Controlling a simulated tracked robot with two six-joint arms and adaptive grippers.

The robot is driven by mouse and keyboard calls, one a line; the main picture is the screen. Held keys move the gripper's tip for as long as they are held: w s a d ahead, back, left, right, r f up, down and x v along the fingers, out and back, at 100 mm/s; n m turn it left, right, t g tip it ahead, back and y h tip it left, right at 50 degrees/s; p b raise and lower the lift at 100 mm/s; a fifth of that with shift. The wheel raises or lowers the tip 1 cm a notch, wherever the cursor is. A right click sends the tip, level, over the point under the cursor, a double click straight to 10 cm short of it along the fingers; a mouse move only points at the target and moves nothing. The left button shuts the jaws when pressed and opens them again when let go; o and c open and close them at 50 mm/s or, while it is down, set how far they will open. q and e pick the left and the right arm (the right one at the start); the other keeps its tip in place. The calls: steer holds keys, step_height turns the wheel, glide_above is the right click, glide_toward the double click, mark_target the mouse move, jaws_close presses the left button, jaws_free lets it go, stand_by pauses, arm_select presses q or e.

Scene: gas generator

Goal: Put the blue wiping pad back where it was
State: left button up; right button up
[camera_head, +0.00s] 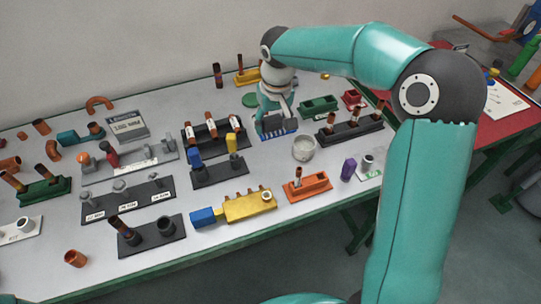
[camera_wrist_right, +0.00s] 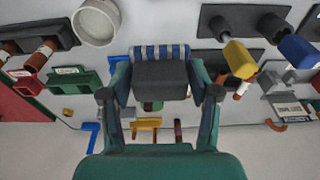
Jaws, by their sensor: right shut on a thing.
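The blue wiping pad (camera_head: 279,134) shows blue and white stripes just below my right gripper (camera_head: 274,104), near the middle of the table's back half. In the right wrist view, my right gripper (camera_wrist_right: 160,82) is shut on the pad's dark block, with the striped face of the wiping pad (camera_wrist_right: 160,52) beyond the fingertips. The pad is close to the table top; I cannot tell whether it touches. My left gripper is not in view.
A white round cup (camera_head: 304,148) stands right of the pad. A black rack with copper tubes (camera_head: 214,132) is at its left, a dark holder (camera_head: 349,130) at its right. A green tray (camera_head: 319,106) and a green disc (camera_head: 251,100) lie behind. Grey table shows between them.

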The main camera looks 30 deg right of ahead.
mark_target(271, 162)
step_height(271, 162, down, 13)
steer(key=shift+f, duration=0.2)
stand_by(0.4)
steer(key=o, duration=1.1)
steer(key=r, duration=0.4)
steer(key=s+r, duration=0.1)
steer(key=r, duration=0.7)
steer(key=shift+s+a, duration=0.15)
steer(key=shift+s, duration=0.2)
